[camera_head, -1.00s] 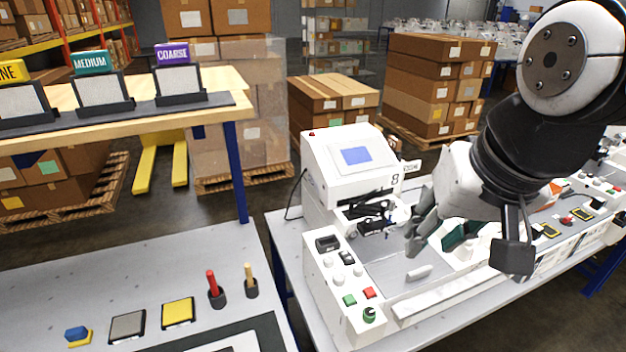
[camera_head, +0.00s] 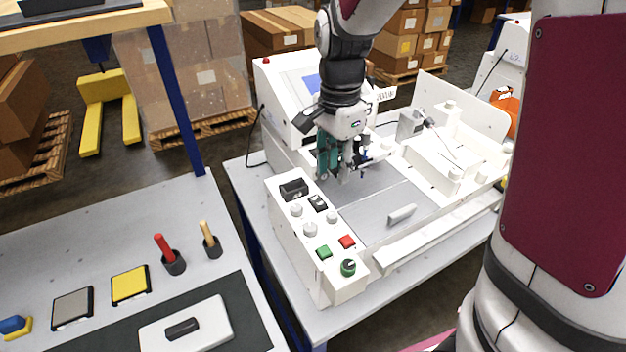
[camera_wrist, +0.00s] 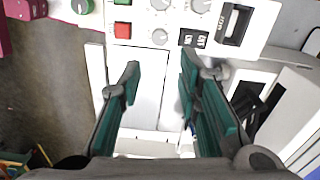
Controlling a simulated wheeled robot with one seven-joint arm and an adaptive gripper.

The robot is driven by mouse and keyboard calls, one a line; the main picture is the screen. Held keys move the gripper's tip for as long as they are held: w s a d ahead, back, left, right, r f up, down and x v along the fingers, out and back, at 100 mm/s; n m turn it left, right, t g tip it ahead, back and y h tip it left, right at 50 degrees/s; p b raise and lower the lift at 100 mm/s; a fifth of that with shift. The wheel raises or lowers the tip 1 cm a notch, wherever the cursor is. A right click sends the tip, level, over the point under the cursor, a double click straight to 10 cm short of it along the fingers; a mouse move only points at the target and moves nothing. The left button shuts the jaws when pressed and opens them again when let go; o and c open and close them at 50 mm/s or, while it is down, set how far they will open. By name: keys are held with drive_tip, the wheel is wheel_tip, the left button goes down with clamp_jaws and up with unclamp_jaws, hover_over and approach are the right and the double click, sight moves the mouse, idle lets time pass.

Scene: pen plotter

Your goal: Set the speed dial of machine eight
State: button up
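The white machine (camera_head: 300,75) stands on a grey bench; the earlier head view shows an "8" on its side. Its control panel (camera_head: 320,277) carries a green knob (camera_head: 348,267) at the near end, several pale grey knobs, one of them here (camera_head: 310,229), a green button (camera_head: 324,252) and a red button (camera_head: 347,242). I cannot read which knob is the speed dial. My gripper (camera_head: 345,172) is above the machine's bed, beyond the panel's far end, touching no knob. In the wrist view my gripper (camera_wrist: 160,68) is open and empty, with the panel (camera_wrist: 140,15) ahead.
A black switch (camera_head: 318,202) and black module (camera_head: 293,189) sit on the panel. Space above the panel is free.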

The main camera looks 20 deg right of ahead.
sight(332, 215)
wheel_tip(332, 215, down, 13)
drive_tip(key=shift+f, duration=0.15)
idle(0.4)
clamp_jaws()
